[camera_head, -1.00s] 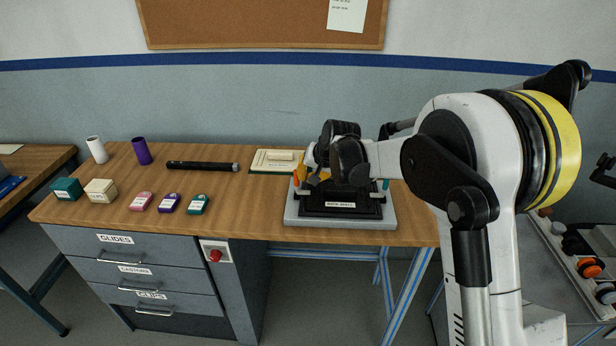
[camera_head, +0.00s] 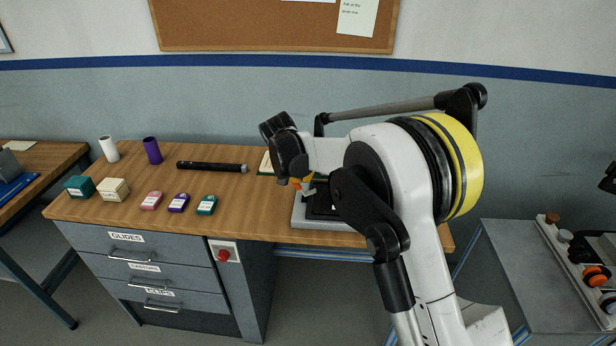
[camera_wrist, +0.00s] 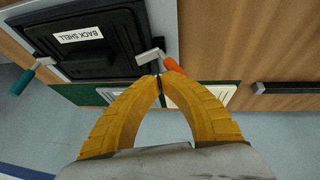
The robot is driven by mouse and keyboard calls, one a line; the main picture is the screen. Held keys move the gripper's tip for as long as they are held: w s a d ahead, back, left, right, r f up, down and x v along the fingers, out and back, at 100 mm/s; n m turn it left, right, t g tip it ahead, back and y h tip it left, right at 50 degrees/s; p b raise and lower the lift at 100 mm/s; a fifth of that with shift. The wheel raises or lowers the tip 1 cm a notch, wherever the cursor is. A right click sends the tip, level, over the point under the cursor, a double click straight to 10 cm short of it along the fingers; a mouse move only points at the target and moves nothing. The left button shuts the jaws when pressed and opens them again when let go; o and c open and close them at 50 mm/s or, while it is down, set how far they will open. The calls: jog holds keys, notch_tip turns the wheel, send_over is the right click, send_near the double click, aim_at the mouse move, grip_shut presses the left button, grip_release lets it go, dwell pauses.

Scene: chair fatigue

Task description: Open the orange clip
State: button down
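The orange clip (camera_wrist: 174,65) has an orange handle on a grey metal arm, at the edge of the black back shell (camera_wrist: 116,64) in the wrist view. Its handle points outward past the plate. My gripper (camera_wrist: 160,77) has yellow curved fingers with their tips together. The tips are right beside the orange handle, with no clear grip on it; contact cannot be told. In the head view my gripper (camera_head: 299,184) is at the left edge of the grey fixture base (camera_head: 299,212), and my arm hides much of the fixture.
A teal-handled clip (camera_wrist: 22,82) is on the shell's opposite side. A cream-and-green board (camera_wrist: 195,95) lies beside the fixture, with a black bar (camera_wrist: 285,87) farther off. Small boxes, including a teal box (camera_head: 79,187), stand at the bench's left.

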jog(key=a+h, duration=0.1)
jog(key=a+n+h, duration=0.1)
jog(key=h, duration=0.1)
jog(key=shift+a+f, duration=0.25)
jog(key=shift+f, duration=0.15)
jog(key=h, duration=0.1)
jog(key=a+h+b, duration=0.1)
jog(key=shift+a+f+n+h, duration=0.1)
jog(key=shift+f+n+h, duration=0.2)
jog(key=shift+f+h, duration=0.1)
jog(key=shift+a+f, duration=0.15)
jog(key=shift+a, duration=0.05)
jog(key=shift+a+f, duration=0.1)
jog(key=shift+d+r, duration=0.25)
jog(key=shift+r, duration=0.3)
jog(key=d+r+p+v, duration=0.1)
jog(key=p+v, duration=0.2)
jog(key=v, duration=0.8)
jog(key=shift+s+r+p, duration=0.2)
jog(key=shift+s+p, duration=0.05)
jog(key=shift+p, duration=0.05)
